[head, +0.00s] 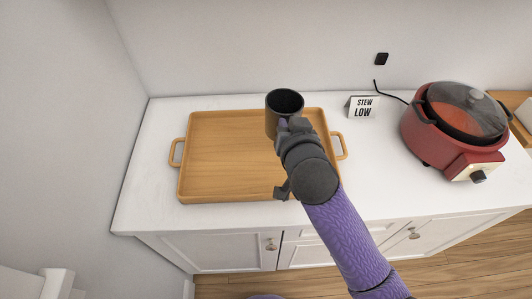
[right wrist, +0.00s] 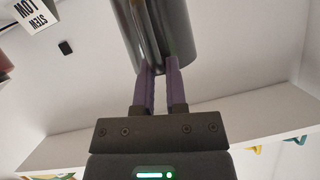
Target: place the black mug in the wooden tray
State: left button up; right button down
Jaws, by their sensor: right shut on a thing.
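The black mug (head: 284,103) is upright, with its open rim facing up, over the back right part of the wooden tray in the head view. My right gripper (head: 286,126) is shut on the mug's near side. In the right wrist view my right gripper's purple fingers (right wrist: 157,85) meet the mug (right wrist: 155,30) near one end of its wall. The wooden tray (head: 226,160) lies on the white counter, with a handle at each end. Whether the mug's base touches the tray is hidden. My left gripper is not in view.
A red slow cooker (head: 446,128) with a glass lid stands on the counter at the right. A small "STEW LOW" sign (head: 362,107) stands between it and the tray. The wall is behind the counter. The tray's left half is empty.

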notch_tip(320, 180, down, 9)
jog(key=b, duration=0.3)
jog(key=shift+r, duration=0.2)
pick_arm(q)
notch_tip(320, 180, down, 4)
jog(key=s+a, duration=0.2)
pick_arm(e)
jog(key=c, duration=0.7)
grip_release()
jog(key=shift+o, duration=0.2)
jog(key=shift+s+r, duration=0.15)
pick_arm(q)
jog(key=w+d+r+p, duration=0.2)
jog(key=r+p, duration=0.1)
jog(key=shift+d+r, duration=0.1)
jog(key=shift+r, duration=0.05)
pick_arm(e)
jog(key=v, duration=1.1)
jog(key=shift+s+r, duration=0.15)
jog(key=shift+s, duration=0.15)
jog(key=shift+d, duration=0.1)
